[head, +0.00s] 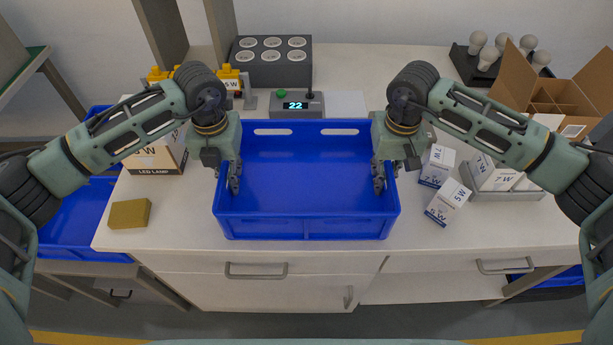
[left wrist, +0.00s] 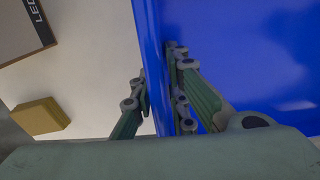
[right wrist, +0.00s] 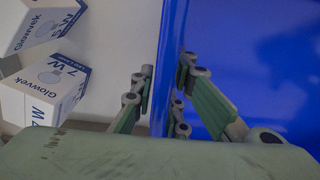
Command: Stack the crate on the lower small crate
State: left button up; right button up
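A blue crate (head: 306,228), empty inside, is upright at the front middle of the white worktop; I cannot tell whether it touches the top. My left gripper (head: 234,178) is at its left wall, one finger outside and one inside, shut on the wall, as the left wrist view shows (left wrist: 160,105). My right gripper (head: 384,178) is shut on the right wall the same way, seen in the right wrist view (right wrist: 166,100). Another blue crate (head: 75,222) stands lower, left of the worktop, partly hidden by my left arm. Which crate is the lower small one is unclear.
A yellow-brown block (head: 129,213) and a LED lamp box (head: 155,158) are left of the crate. Small bulb boxes (head: 447,200) stand close on its right. A device reading 22 (head: 297,105) is behind it. Another blue crate (head: 568,280) shows low at right.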

pick_arm(q)
grip_shut()
pick_arm(e)
grip_shut()
pick_arm(q)
jog(key=shift+r, duration=0.2)
pick_arm(e)
jog(key=shift+r, duration=0.15)
